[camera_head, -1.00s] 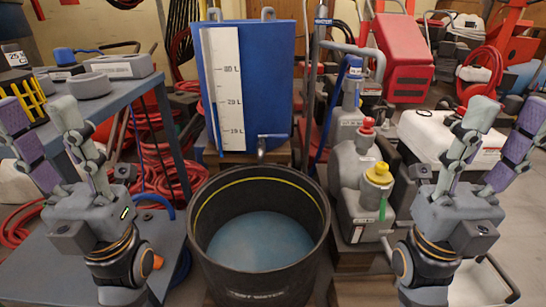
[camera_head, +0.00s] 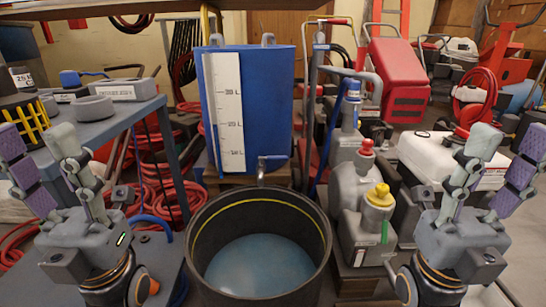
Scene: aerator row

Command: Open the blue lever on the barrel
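The blue barrel (camera_head: 268,105) stands upright at the back centre, with a white litre scale on its front. A tap with a small blue lever (camera_head: 272,157) sticks out low at its front right, above the black tub (camera_head: 195,240). The lever lies roughly level, pointing right. My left gripper (camera_head: 50,165) is at the far left, pointing up, fingers spread and empty. My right gripper (camera_head: 500,165) is at the far right, also pointing up, spread and empty. Both are well apart from the barrel and lever.
The tub holds bluish liquid. Grey jugs with yellow (camera_head: 380,195) and red (camera_head: 367,147) caps stand right of it. A blue-grey bench (camera_head: 125,112) is at the left, with red hoses (camera_head: 180,205) beneath. A white container (camera_head: 450,160) stands at the right.

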